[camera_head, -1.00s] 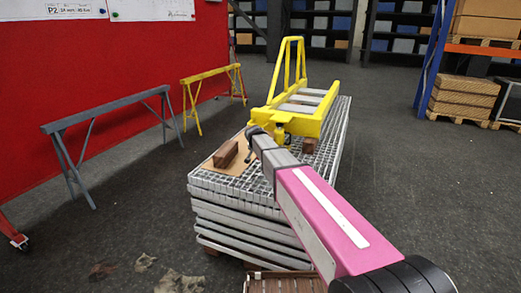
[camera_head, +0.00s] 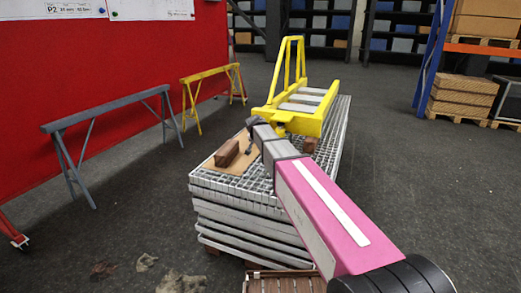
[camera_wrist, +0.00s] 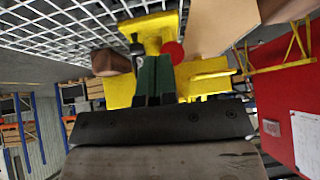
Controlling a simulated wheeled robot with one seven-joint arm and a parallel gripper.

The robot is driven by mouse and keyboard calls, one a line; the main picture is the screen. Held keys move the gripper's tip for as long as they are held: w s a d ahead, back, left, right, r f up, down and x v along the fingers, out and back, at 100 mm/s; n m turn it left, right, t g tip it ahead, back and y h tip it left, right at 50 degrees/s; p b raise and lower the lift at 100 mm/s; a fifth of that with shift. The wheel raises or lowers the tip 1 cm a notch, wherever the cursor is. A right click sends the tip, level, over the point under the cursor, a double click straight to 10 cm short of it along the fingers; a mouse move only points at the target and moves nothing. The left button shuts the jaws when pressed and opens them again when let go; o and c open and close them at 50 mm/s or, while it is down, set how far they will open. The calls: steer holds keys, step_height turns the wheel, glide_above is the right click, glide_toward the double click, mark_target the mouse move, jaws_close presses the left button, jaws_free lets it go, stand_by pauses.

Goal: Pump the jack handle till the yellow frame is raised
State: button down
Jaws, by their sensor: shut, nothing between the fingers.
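The yellow frame (camera_head: 303,124) lies on a stack of metal gratings (camera_head: 338,150), with its tall yellow upright at the far left end. My gripper (camera_wrist: 152,62) is shut and empty at the near end of the frame. In the wrist view its dark green fingers point at yellow parts (camera_wrist: 150,28) and a small red round piece (camera_wrist: 173,52). A thin dark rod (camera_wrist: 135,40) shows beside the fingers; I cannot tell whether it is the jack handle. In the head view my arm hides the jack area.
Brown blocks stand on the gratings, one on a cardboard sheet (camera_head: 227,153) and one under the frame (camera_head: 310,146). A grey trestle (camera_head: 105,110) and a yellow trestle (camera_head: 208,74) stand by the red wall (camera_head: 100,60).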

steer(key=v, duration=0.7)
steer(key=shift+s, duration=0.2)
steer(key=shift+a+f, duration=0.1)
steer(key=w+d+r+g, duration=0.1)
steer(key=w+r+g, duration=0.5)
steer(key=w+r, duration=0.6)
steer(key=shift+w+r+y, duration=0.3)
steer(key=shift+r+y, duration=0.1)
